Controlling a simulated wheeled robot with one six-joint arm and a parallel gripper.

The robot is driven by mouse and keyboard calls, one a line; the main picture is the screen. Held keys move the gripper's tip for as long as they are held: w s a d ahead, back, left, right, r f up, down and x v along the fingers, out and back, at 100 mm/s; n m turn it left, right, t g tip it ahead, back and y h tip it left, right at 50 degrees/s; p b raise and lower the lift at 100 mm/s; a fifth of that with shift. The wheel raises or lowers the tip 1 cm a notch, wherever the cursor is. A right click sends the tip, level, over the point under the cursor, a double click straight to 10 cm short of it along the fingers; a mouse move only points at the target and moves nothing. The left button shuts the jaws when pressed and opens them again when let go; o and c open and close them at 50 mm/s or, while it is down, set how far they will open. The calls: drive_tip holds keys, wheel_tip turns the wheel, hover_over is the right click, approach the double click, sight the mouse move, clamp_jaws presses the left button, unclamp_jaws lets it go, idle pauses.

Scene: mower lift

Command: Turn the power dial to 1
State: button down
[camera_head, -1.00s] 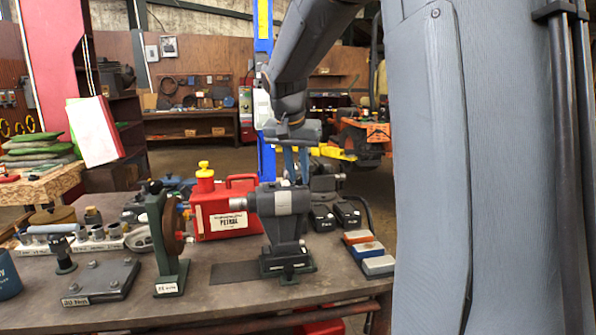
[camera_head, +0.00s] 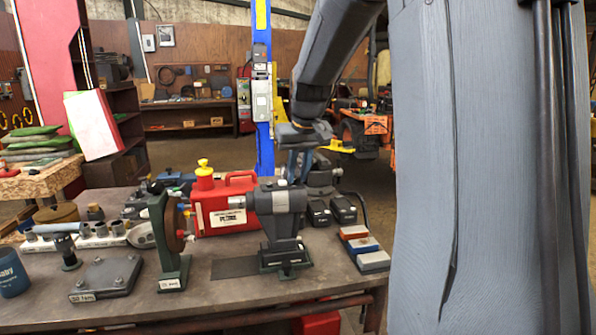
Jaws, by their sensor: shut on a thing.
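My gripper (camera_head: 300,166) points down over the back of the bench, just right of the blue post. Its blue-grey fingers show only in part and are small. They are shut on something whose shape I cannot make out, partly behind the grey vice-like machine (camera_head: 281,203). No dial marked with numbers can be read in this view. A grey control box (camera_head: 262,100) is fixed to the blue post (camera_head: 265,150), left of my wrist; its details are too small to read.
The bench (camera_head: 215,300) carries a red petrol can (camera_head: 236,190), a green stand (camera_head: 168,245), a dark plate block (camera_head: 105,279) and coloured blocks (camera_head: 360,244). Black battery-like blocks (camera_head: 342,209) stand right of the machine. An orange vehicle (camera_head: 372,130) is behind.

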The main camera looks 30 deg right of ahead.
idle(0.4)
drive_tip(key=c, duration=1.6)
unclamp_jaws()
drive_tip(key=shift+r, duration=0.15)
drive_tip(key=p+v, duration=0.5)
drive_tip(key=v, duration=0.3)
drive_tip(key=shift+p, duration=0.35)
